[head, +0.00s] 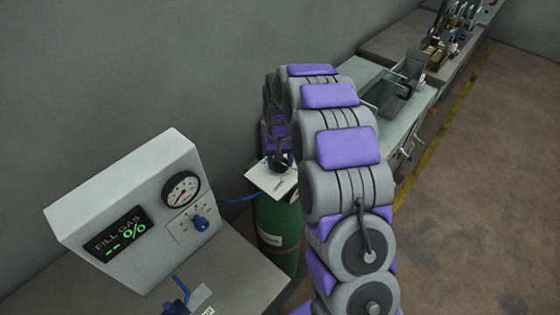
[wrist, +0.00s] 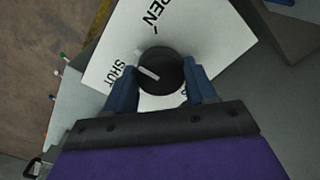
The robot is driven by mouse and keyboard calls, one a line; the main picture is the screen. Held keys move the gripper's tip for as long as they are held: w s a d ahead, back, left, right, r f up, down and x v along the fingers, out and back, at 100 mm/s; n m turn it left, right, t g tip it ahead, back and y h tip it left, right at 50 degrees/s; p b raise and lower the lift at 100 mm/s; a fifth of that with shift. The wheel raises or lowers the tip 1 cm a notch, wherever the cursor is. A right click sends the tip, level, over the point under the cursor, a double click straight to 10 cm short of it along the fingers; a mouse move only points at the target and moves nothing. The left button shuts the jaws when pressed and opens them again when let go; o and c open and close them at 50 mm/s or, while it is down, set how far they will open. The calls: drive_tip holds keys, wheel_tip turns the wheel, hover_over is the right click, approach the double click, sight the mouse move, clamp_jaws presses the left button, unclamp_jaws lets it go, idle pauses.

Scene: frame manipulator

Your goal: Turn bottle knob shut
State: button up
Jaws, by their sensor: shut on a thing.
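The bottle knob (wrist: 161,71) is a round black knob with a white pointer line, on a white plate (wrist: 205,45) marked "OPEN" and "SHUT". The pointer line slants toward the left, on the side of the word "SHUT"; I cannot tell if it lines up exactly. My gripper (wrist: 163,88) has its two blue fingers on either side of the knob, shut on it. In the head view the plate (head: 262,178) sits on top of the green gas bottle (head: 278,232). My arm reaches over it and largely hides the knob there.
A grey panel (head: 130,205) left of the bottle has a dial gauge (head: 181,190), a blue knob (head: 200,222) and a "FILL GAS" display (head: 115,235). A blue hose (head: 238,199) runs toward the bottle. Benches with equipment (head: 405,80) stand behind. Open floor (head: 490,200) lies to the right.

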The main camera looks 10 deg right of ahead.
drive_tip(key=n, duration=0.4)
drive_tip(key=shift+n, duration=0.3)
drive_tip(key=shift+w+n, duration=0.1)
drive_tip(key=shift+n, duration=1.7)
drive_tip(key=shift+d, duration=0.1)
drive_tip(key=o, duration=1)
drive_tip(key=shift+o, duration=0.2)
wheel_tip(320, 180, up, 17)
drive_tip(key=shift+r+b, duration=0.2)
drive_tip(key=shift+b, duration=0.1)
